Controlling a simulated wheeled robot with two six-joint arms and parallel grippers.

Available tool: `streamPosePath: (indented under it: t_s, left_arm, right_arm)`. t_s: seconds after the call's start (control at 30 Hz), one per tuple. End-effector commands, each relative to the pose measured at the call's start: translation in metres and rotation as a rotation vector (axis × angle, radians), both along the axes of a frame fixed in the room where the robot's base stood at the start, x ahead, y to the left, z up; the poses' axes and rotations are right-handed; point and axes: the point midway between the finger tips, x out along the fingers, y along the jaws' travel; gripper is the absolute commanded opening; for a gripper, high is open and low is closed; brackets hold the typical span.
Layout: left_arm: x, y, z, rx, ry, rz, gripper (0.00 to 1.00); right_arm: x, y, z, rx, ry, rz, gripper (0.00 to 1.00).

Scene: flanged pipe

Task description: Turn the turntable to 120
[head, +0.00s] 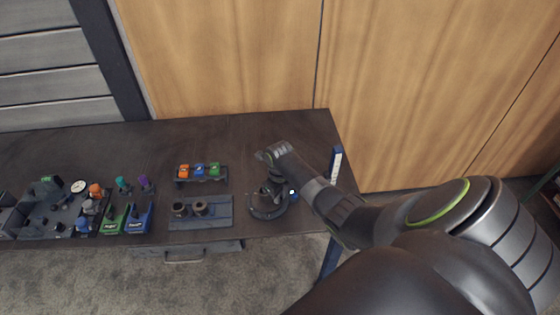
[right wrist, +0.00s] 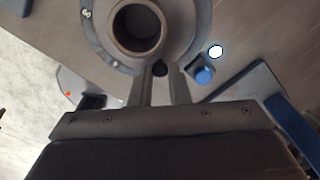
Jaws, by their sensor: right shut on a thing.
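The turntable (head: 266,213) sits near the right end of the dark table. In the right wrist view the grey turntable disc (right wrist: 190,20) shows scale marks along its left rim, one reading like 60. A hollow pipe (right wrist: 138,28) stands upright on it. My right gripper (right wrist: 159,85) is at the turntable's rim, its two fingers shut on a small black knob (right wrist: 160,69). In the head view my arm covers part of the turntable, and the fingertips are hard to make out. A pointer reading cannot be told. My left gripper is not in view.
A blue knob (right wrist: 203,75) and a white round lamp (right wrist: 215,51) are close to the right finger. Left of the turntable are a grey plate (head: 217,222) with two pipe pieces and a rack (head: 200,179) of coloured blocks. Green (head: 112,224) and blue bins (head: 139,224) stand further left.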

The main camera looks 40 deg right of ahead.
Motion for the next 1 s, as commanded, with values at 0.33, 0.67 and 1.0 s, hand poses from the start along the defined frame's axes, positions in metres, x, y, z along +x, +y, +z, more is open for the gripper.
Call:
streamPosePath:
  t_s: [0.33,0.67,1.0]
  left_arm:
    - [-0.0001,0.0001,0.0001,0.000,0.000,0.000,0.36]
    - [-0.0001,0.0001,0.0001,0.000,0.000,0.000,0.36]
    - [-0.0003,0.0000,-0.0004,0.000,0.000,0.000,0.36]
  right_arm:
    - [0.0005,0.0006,0.0006,0.000,-0.002,-0.010,0.00]
    - [0.0004,0.0006,0.0005,0.000,-0.001,-0.009,0.35]
    - [0.0001,0.0003,0.0011,0.000,-0.001,-0.009,0.38]
